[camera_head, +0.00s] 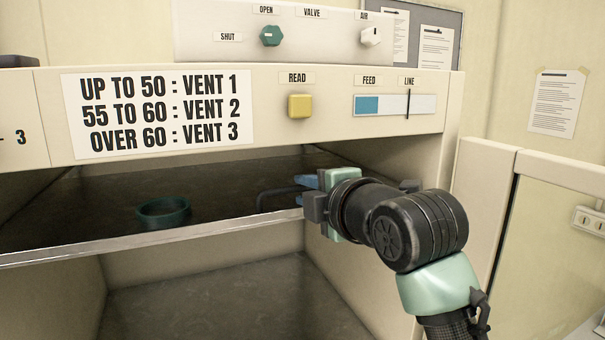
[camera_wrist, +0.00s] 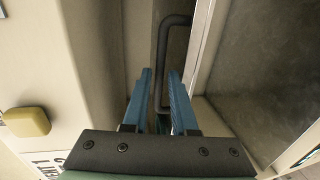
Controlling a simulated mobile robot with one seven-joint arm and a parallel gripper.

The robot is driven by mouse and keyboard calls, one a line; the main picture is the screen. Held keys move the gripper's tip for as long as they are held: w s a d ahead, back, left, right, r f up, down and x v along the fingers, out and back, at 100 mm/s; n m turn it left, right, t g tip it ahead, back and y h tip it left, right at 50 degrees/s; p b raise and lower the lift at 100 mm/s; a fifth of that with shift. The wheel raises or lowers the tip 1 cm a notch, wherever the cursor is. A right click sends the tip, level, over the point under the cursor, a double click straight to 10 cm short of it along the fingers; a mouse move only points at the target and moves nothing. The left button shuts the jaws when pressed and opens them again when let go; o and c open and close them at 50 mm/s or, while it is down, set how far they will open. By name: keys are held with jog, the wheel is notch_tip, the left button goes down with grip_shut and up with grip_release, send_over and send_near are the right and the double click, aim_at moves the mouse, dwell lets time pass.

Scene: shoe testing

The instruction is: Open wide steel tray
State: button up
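The wide steel tray (camera_head: 120,245) lies under the cream panel in the head view. It has a bright front rim and a dark grey floor. A green ring (camera_head: 163,212) rests on its floor. A dark bar handle (camera_head: 278,194) shows near the tray's right end. My gripper (camera_head: 308,184) is at this handle, with blue fingers pointing left. In the wrist view, the handle (camera_wrist: 161,70) runs between the two separated fingertips (camera_wrist: 160,72). I cannot tell whether either finger touches it. My gripper hides part of the tray's right end.
The panel above carries a vent label (camera_head: 158,110), a yellow READ button (camera_head: 300,106), and a FEED gauge (camera_head: 394,105). A green valve knob (camera_head: 270,35) and a white air knob (camera_head: 370,36) sit higher. An open bay (camera_head: 230,300) lies below the tray.

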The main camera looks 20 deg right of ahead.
jog(key=shift+w+f, duration=0.2)
jog(key=shift+w, duration=0.55)
grip_shut()
dwell(0.9)
